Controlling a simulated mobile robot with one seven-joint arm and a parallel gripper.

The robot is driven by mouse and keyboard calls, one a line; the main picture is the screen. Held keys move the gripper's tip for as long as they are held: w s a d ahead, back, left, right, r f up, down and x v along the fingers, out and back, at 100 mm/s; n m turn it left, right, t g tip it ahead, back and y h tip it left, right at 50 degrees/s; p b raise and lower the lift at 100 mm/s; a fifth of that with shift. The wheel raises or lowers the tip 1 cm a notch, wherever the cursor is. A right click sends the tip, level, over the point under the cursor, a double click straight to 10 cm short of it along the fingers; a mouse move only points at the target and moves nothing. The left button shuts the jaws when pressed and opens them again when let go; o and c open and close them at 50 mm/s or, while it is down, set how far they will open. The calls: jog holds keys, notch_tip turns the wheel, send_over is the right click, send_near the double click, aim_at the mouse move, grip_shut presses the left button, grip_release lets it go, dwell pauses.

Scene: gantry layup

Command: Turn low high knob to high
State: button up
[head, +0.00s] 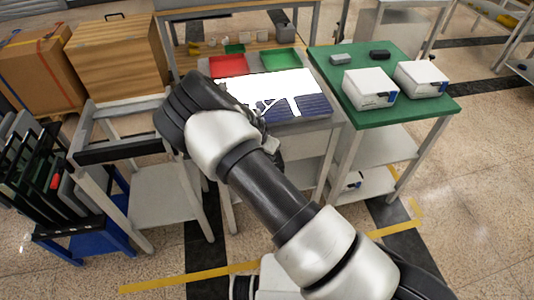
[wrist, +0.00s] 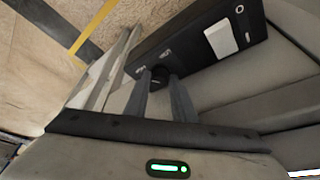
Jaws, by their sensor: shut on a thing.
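The low high knob (wrist: 159,73) is a small dark round knob on a black control panel (wrist: 192,45), seen in the wrist view. Small white labels sit on either side of it; they are too small to read surely, and the knob's pointer is not visible. My gripper (wrist: 159,77) has one finger on each side of the knob and is shut on it. In the head view my arm covers the gripper and the knob.
A white rocker-like plate (wrist: 220,39) is on the same panel.

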jog(key=o, duration=1)
